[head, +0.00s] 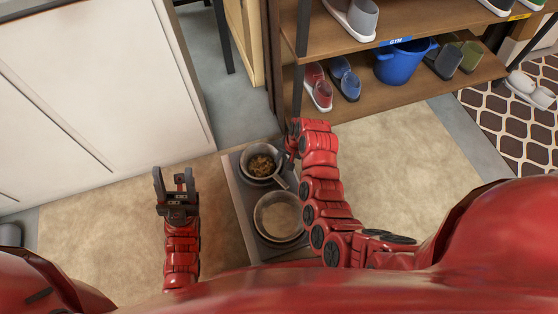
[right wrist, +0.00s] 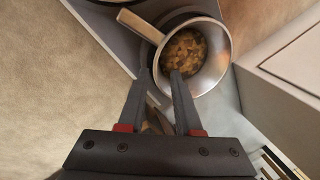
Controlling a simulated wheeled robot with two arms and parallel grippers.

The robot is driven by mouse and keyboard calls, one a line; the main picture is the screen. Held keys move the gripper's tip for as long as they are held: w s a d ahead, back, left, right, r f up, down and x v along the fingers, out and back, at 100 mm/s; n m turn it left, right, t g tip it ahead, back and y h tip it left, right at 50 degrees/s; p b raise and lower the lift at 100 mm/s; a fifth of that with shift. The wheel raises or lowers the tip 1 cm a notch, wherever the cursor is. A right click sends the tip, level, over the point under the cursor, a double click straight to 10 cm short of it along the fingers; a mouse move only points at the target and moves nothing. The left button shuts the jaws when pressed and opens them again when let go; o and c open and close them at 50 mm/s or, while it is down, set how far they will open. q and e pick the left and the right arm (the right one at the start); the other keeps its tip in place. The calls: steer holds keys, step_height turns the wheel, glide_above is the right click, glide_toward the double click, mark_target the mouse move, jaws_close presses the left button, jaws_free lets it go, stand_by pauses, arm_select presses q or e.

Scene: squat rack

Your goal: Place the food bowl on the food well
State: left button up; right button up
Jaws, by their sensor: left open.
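The food bowl (head: 263,159) is a metal bowl with brown food inside and a light handle, over the far end of the grey feeder stand. It also shows in the right wrist view (right wrist: 187,60). A dark round well rim shows partly beneath it; whether it is seated cannot be told. My right gripper (head: 288,153) is beside the bowl's right rim. In the right wrist view its fingers (right wrist: 160,75) are apart, one overlapping the bowl's inside and one outside the rim. My left gripper (head: 174,183) is open and empty, left of the stand.
A second, empty bowl (head: 280,216) sits in the near part of the feeder stand (head: 239,205). A white cabinet (head: 90,85) stands at the left. A shoe rack (head: 385,85) with shoes and a blue bucket (head: 402,62) stands behind. Beige carpet lies on both sides.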

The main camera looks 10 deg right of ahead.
steer(key=shift+p+v, duration=0.35)
steer(key=shift+v, duration=1.05)
